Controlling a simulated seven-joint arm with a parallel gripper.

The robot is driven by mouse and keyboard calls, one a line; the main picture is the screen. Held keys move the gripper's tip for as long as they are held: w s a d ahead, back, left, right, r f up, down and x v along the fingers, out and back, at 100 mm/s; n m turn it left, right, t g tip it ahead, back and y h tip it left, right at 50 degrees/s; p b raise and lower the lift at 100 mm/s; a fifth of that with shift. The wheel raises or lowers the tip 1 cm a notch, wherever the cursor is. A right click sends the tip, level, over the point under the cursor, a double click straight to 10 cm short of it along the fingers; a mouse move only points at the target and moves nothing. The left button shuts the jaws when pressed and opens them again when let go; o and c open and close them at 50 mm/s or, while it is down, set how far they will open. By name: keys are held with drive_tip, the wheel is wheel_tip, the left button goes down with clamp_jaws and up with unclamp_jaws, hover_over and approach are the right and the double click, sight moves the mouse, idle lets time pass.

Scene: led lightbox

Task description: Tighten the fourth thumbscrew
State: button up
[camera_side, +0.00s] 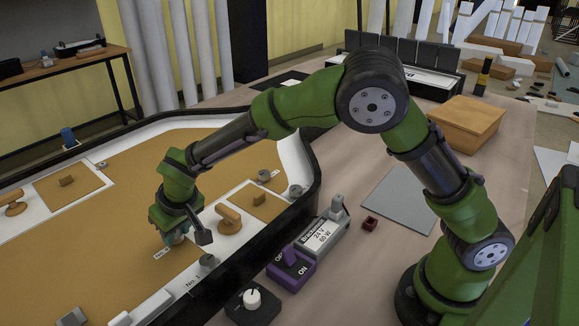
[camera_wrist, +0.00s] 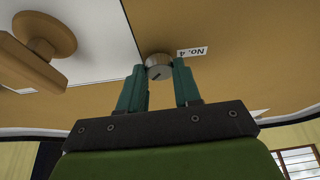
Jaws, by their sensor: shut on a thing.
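The fourth thumbscrew (camera_wrist: 158,61) is a grey round knob with a dark slot line on its face. It sits on the tan panel beside a white tag reading "No. 4" (camera_wrist: 192,52). My gripper (camera_wrist: 158,73) has its two green fingers on either side of the knob, shut on it. In the side view my gripper (camera_side: 174,237) points down at the tan panel (camera_side: 130,205) inside the lightbox. The knob is mostly hidden behind the fingers there.
A wooden knob (camera_side: 229,216) stands on the panel right of my gripper, near the black-rimmed lightbox wall (camera_side: 246,247). Other grey knobs (camera_side: 295,190) sit along the edge. A power supply (camera_side: 322,238), purple switch (camera_side: 291,266) and dimmer (camera_side: 252,302) lie outside on the bench.

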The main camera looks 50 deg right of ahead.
drive_tip(key=m+h, duration=0.1)
drive_tip(key=m, duration=0.3)
drive_tip(key=shift+a+m+h, duration=0.2)
drive_tip(key=shift+m+h, duration=0.2)
drive_tip(key=shift+w+a+m+g+h, duration=0.1)
drive_tip(key=shift+m+g+h, duration=0.25)
drive_tip(key=shift+m, duration=0.75)
drive_tip(key=shift+a+m+g+h, duration=0.1)
drive_tip(key=shift+m+g+h, duration=0.25)
drive_tip(key=shift+m, duration=0.75)
drive_tip(key=o, duration=1.1)
drive_tip(key=shift+c, duration=0.2)
drive_tip(key=shift+d, duration=0.1)
drive_tip(key=v, duration=1.7)
drive_tip(key=shift+f, duration=0.1)
